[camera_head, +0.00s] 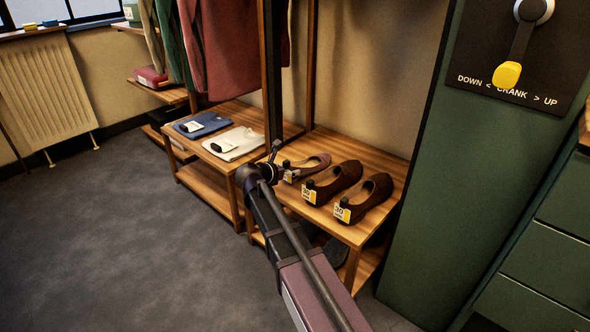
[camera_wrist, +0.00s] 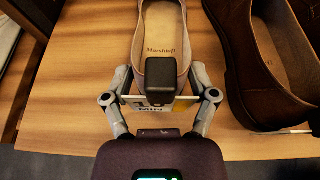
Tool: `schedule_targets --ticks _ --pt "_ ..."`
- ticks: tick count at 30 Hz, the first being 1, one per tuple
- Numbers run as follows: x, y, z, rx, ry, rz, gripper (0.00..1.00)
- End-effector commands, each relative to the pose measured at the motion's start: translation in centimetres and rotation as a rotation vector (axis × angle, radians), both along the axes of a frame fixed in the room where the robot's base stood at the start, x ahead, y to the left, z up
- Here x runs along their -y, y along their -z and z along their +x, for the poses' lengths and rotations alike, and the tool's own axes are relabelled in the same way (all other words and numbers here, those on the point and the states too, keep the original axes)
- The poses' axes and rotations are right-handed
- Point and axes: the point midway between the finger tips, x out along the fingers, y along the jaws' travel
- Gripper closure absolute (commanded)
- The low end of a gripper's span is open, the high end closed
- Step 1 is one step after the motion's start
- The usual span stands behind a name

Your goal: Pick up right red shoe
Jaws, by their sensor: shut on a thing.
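A dull reddish low-cut shoe (camera_head: 312,163) is the leftmost of three shoes on the wooden bench. It also shows in the wrist view (camera_wrist: 162,22), heel towards me, with a pale insole bearing lettering. A black block and a yellow-white tag sit at its heel. My gripper (camera_wrist: 160,76) is shut on this shoe, with one finger on each side of the heel. In the head view my gripper (camera_head: 279,166) reaches the heel from the front left. The shoe appears to rest on the bench; the black block hides part of the heel.
Two brown shoes with tags, a middle one (camera_head: 335,183) and a right one (camera_head: 367,198), stand close on the right. Folded blue (camera_head: 201,125) and cream (camera_head: 234,143) garments lie left. A green cabinet (camera_head: 440,190) stands right.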

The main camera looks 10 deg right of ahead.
Motion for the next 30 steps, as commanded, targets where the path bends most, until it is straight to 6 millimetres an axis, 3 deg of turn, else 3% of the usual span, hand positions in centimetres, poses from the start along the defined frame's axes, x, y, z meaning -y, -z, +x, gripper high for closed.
schedule_targets --ticks 11,30 --pt "0.0 -1.6 0.0 0.0 0.001 0.0 0.87" --pt "0.1 -8.1 0.0 0.001 0.0 -0.001 0.87"
